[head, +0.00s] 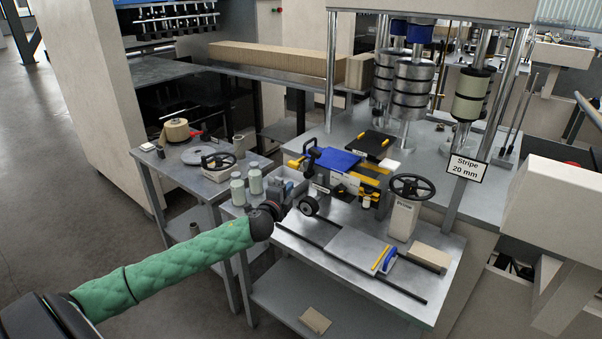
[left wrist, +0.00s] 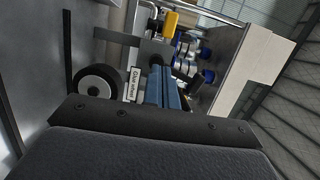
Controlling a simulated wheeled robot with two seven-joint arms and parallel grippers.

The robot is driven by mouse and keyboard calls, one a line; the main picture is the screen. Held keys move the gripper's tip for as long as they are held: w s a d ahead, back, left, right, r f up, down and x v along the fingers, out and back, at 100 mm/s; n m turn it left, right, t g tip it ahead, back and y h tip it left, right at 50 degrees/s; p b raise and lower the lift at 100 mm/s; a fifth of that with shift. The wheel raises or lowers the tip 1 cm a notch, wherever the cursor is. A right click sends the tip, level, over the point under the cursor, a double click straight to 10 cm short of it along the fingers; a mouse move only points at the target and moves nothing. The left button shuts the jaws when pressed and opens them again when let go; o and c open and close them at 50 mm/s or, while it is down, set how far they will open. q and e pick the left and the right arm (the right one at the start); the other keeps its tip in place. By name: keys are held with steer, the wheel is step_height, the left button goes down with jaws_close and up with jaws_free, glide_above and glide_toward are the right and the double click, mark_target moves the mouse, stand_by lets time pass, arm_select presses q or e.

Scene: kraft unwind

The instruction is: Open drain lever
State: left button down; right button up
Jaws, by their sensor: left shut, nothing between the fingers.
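A small machine with a blue top (head: 338,159) stands on the metal bench and carries several yellow parts. A yellow handle-like part (head: 294,163) sticks out at its left end. A yellow block (left wrist: 170,22) shows at the top of the left wrist view. I cannot tell which part is the drain lever. My left gripper (head: 284,196) is at the machine's front left, close to a black wheel with a pale hub. My right gripper is not in view.
The black wheel (head: 308,205) shows left of the fingers in the wrist view (left wrist: 98,88), near a "Glue wheel" label. Pale bottles (head: 237,188) stand behind my wrist. A handwheel (head: 412,187) is to the right. The bench's front holds a grey plate (head: 352,250) between dark rails.

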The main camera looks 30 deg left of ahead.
mark_target(300, 161)
arm_select(q)
steer(key=shift+w+a+r, duration=0.15)
steer(key=shift+r, duration=0.2)
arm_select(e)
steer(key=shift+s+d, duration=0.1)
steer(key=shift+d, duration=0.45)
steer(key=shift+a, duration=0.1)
